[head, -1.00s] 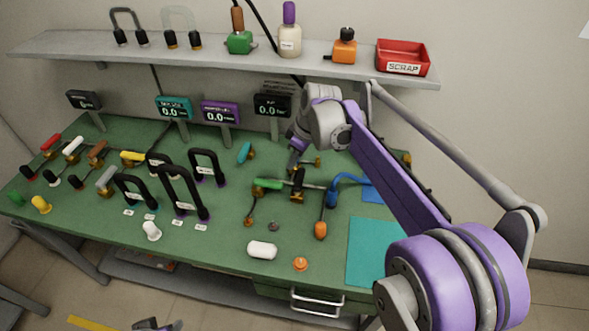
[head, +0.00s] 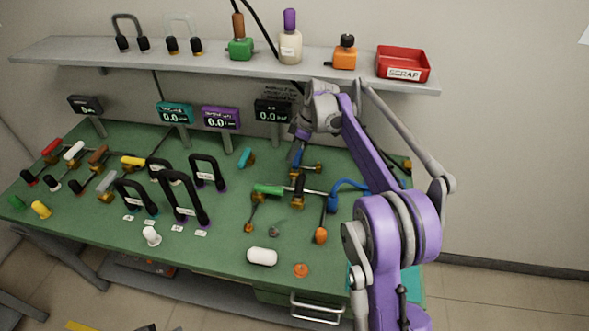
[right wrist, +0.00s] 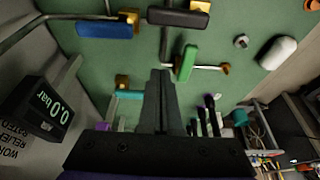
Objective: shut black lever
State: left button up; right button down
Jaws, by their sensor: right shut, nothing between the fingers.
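The black lever (head: 298,187) stands out from a brass valve on the green bench, just right of the green lever. It also shows at the top of the right wrist view (right wrist: 180,18). The green lever (head: 268,190) also shows in that view (right wrist: 187,62). A blue lever (head: 297,157) lies behind the black one, close below my right gripper; the right wrist view shows it at upper left (right wrist: 105,30). My right gripper (right wrist: 160,74) is shut and empty. Its tips are apart from the black lever. My left gripper is not clearly visible.
A teal lever (head: 246,157) is left of the blue one. A display (head: 272,110) stands behind. Tall black handles (head: 185,200) rise at left. A shelf (head: 220,65) hangs above.

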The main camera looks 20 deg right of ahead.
aim_at(300, 187)
jog(key=x, duration=0.9)
jog(key=shift+a+f, duration=0.15)
jog(key=shift+f, duration=0.15)
jog(key=d, duration=0.1)
jog(key=s+d, duration=0.1)
jog(key=shift+s+d, duration=0.25)
jog(key=shift+d, duration=0.15)
jog(key=shift+s+d, duration=0.2)
jog(key=shift+d, duration=0.1)
